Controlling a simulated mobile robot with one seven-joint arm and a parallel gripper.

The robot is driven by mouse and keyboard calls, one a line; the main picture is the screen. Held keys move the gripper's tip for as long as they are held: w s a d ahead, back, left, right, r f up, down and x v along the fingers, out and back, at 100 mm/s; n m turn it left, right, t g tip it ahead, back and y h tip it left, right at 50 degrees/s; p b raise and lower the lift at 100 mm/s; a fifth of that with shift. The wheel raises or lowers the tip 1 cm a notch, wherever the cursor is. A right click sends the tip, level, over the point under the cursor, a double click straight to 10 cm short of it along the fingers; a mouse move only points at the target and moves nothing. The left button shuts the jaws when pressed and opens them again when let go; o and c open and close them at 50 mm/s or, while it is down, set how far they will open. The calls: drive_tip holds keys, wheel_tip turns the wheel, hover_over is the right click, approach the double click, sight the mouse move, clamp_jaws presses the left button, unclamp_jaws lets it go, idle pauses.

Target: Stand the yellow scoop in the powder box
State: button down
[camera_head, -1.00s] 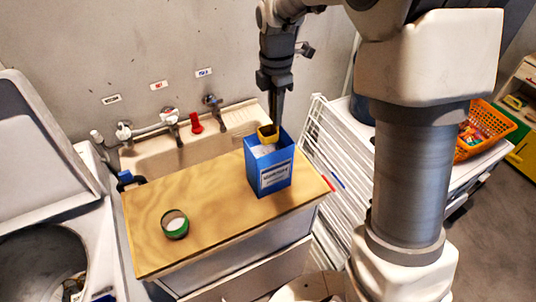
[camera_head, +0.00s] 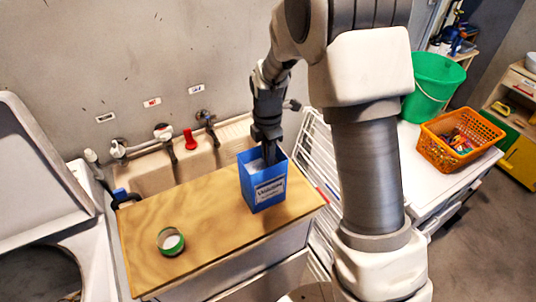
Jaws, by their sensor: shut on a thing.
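The blue powder box (camera_head: 266,190) stands upright on the wooden board, open at the top, with pale powder (camera_head: 254,164) showing inside. My gripper (camera_head: 269,152) points straight down, with its fingertips inside the mouth of the box near the back right. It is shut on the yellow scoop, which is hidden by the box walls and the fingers. I cannot tell how the scoop is tilted or how deep it sits in the powder.
A green round tin (camera_head: 170,241) sits on the board (camera_head: 205,215) to the left of the box. A sink (camera_head: 160,175) with taps lies behind. A white drying rack (camera_head: 312,150) stands to the right, with an orange basket (camera_head: 460,140) and green bucket (camera_head: 434,85) beyond.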

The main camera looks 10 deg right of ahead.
drive_tip(key=shift+f, duration=0.15)
drive_tip(key=c, duration=0.8)
unclamp_jaws()
drive_tip(key=shift+o, duration=0.2)
wheel_tip(320, 180, up, 12)
drive_tip(key=shift+r+b, duration=0.15)
drive_tip(key=shift+b, duration=0.35)
drive_tip(key=s+d+r+m+t, duration=0.3)
drive_tip(key=s+d+r+m, duration=0.2)
drive_tip(key=s+r+m, duration=0.55)
drive_tip(key=s+d+f+m+t, duration=0.1)
drive_tip(key=s+d+m+t, duration=0.1)
drive_tip(key=s+m, duration=1)
drive_tip(key=shift+s+d+t, duration=0.3)
drive_tip(key=shift+d, duration=0.2)
